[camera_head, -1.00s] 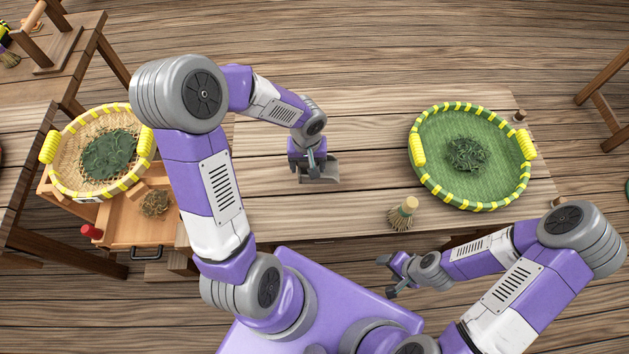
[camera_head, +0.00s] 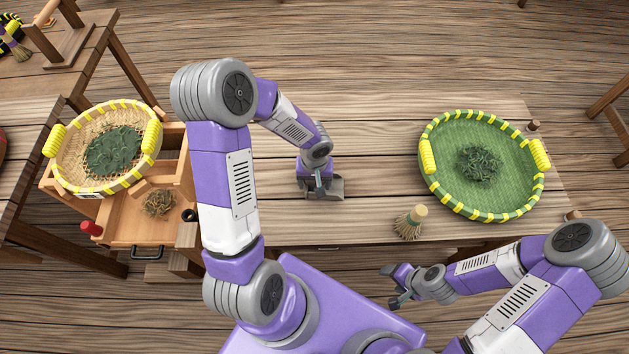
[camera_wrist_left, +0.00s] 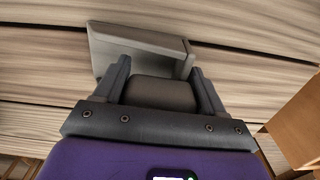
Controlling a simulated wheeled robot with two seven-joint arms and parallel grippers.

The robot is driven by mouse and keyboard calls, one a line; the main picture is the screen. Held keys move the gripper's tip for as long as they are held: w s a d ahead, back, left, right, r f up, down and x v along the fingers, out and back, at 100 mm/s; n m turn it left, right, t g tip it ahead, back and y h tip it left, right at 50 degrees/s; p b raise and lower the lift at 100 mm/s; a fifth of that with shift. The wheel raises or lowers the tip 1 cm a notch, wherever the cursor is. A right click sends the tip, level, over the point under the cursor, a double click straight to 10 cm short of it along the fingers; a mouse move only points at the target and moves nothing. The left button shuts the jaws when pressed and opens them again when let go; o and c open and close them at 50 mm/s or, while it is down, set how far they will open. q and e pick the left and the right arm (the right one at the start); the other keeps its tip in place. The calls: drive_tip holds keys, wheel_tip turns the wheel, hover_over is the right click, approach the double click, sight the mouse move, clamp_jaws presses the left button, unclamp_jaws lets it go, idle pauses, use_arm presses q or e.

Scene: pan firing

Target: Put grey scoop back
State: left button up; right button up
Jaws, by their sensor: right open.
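The grey scoop (camera_head: 332,188) is at my left gripper (camera_head: 318,186), over the middle of the wooden table. In the left wrist view the scoop's flat, pale grey pan (camera_wrist_left: 140,48) extends beyond the fingertips. My left gripper (camera_wrist_left: 162,80) is shut on the scoop, with a finger on each side of a darker part that looks like its handle. I cannot tell whether the scoop touches the tabletop. My right gripper (camera_head: 396,286) is open and empty, off the table's front edge.
A green round basket (camera_head: 430,190) with leaves stands at the right of the table (camera_head: 380,150). A small brush (camera_head: 411,222) stands near the front edge. At left, a tan basket (camera_head: 68,165) with leaves sits over an open wooden drawer (camera_head: 125,222).

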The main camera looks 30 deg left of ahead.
use_arm(q)
drive_tip(key=o, duration=0.5)
drive_tip(key=shift+c, duration=0.2)
drive_tip(key=shift+r+p, duration=0.1)
drive_tip(key=shift+p, duration=0.4)
wheel_tip(320, 180, up, 7)
drive_tip(key=shift+d+r+p, duration=0.1)
drive_tip(key=shift+p, duration=0.55)
